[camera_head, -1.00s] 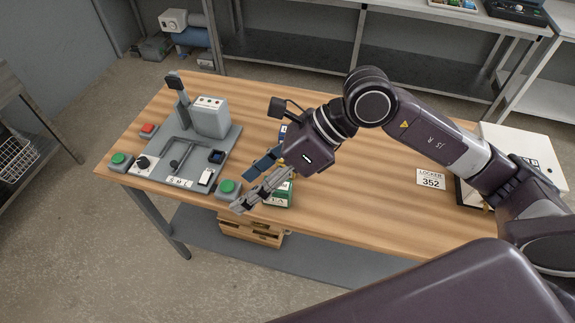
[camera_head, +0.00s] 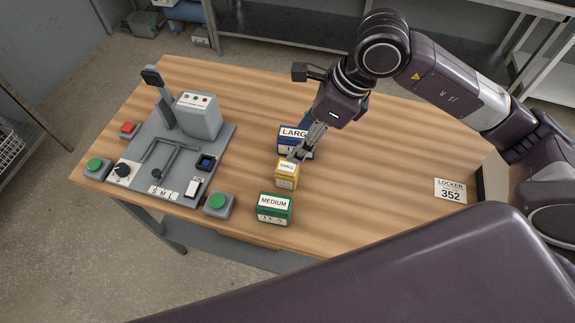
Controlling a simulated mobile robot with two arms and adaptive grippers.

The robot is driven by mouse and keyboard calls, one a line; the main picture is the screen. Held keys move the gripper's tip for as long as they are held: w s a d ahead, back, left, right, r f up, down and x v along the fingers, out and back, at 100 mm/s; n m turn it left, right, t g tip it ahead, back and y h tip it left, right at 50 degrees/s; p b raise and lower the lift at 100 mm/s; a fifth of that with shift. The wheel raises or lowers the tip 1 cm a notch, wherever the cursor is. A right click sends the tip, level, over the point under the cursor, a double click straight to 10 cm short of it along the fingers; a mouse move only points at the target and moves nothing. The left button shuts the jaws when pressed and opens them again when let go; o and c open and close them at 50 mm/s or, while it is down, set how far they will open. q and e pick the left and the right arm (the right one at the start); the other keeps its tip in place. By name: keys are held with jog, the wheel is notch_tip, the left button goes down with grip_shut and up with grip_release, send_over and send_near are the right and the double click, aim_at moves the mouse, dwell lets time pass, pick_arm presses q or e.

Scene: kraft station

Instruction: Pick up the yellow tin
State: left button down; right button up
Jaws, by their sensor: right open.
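The yellow tin (camera_head: 286,178), labelled SMALL, stands on the wooden table between a blue tin and a green tin. The blue tin (camera_head: 293,137), labelled LARGE, is just behind it, partly hidden by my right gripper. The green tin (camera_head: 274,210), labelled MEDIUM, is in front of it. My right gripper (camera_head: 300,152) is open, its fingers pointing down at the upper back right edge of the yellow tin. I cannot tell whether the fingers touch the tin. My left gripper is not in view.
A grey machine (camera_head: 196,117) with a slotted plate stands at the left of the table. A green button (camera_head: 218,203) is left of the green tin, and a red button (camera_head: 128,128) is farther left. A locker 352 card (camera_head: 450,190) lies at right. The table's middle right is clear.

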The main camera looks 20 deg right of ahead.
jog(key=b, duration=0.6)
send_near(287, 167)
notch_tip(287, 167, down, 3)
jog(key=shift+w+a+f+p, duration=0.25)
jog(key=shift+a+f+p, duration=0.1)
jog(key=shift+f, duration=0.15)
jog(key=shift+w+a+f+p, duration=0.2)
jog(key=shift+a+f+p, duration=0.15)
jog(key=shift+f, duration=0.2)
jog(key=p+x, duration=0.2)
jog(key=x, duration=0.2)
jog(key=shift+w+a+f, duration=0.1)
jog(key=shift+w+f, duration=0.05)
jog(key=shift+a+f, duration=0.1)
jog(key=shift+f, duration=0.25)
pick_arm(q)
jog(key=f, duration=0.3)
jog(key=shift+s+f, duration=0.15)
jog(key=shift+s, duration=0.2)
pick_arm(e)
jog(key=shift+c, duration=0.7)
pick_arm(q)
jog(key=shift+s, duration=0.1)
pick_arm(e)
jog(key=shift+w, duration=0.1)
jog(key=c, duration=1.2)
